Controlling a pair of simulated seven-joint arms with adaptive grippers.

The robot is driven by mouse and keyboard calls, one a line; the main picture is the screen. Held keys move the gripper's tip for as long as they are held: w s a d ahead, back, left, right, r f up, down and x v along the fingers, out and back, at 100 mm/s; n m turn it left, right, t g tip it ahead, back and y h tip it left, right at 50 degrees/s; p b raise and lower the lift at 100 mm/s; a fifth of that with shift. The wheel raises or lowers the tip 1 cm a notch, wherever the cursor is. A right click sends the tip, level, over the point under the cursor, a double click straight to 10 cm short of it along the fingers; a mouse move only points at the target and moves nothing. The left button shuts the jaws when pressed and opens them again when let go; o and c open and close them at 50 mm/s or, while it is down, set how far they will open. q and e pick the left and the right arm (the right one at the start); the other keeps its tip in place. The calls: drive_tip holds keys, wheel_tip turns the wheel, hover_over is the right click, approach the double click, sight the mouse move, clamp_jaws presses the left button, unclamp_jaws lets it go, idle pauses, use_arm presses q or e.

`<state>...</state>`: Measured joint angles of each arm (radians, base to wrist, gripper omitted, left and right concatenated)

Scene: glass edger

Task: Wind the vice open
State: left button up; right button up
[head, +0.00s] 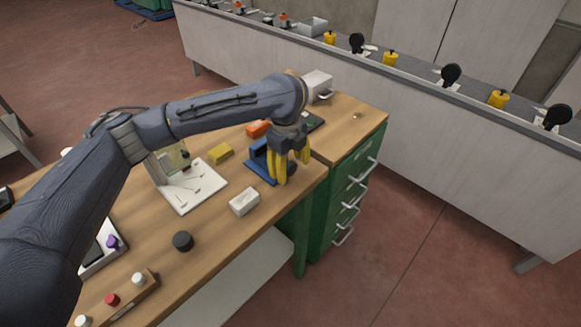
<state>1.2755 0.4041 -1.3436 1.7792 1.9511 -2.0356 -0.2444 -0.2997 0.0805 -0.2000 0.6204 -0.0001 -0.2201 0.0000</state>
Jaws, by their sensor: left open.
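The blue vice (257,166) sits near the front edge of the wooden workbench, right of the middle of the bench. My left gripper (292,170) comes down over its right side with its yellow fingers pointing downward. The fingers are apart, and something dark shows low between them. I cannot tell whether that is the vice's handle or whether the fingers touch it. The gripper hides much of the vice, so its jaw gap cannot be read. My right gripper is out of view.
The bench carries a white plate (190,190) with a stand, a yellow block (220,154), an orange block (257,129), a pale block (244,202) and a black puck (183,241). A green drawer cabinet (345,190) adjoins on the right. Bare wood lies in front of the plate.

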use_arm(q)
drive_tip(key=shift+f, duration=0.35)
drive_tip(key=shift+o, duration=0.2)
drive_tip(key=c, duration=1.3)
drive_tip(key=shift+c, duration=0.2)
drive_tip(key=shift+t+h, duration=0.3)
drive_tip(key=shift+s+t+h, duration=0.1)
drive_tip(key=shift+t+h, duration=0.5)
drive_tip(key=shift+t, duration=0.2)
drive_tip(key=shift+t+h, duration=1.2)
drive_tip(key=shift+t, duration=0.3)
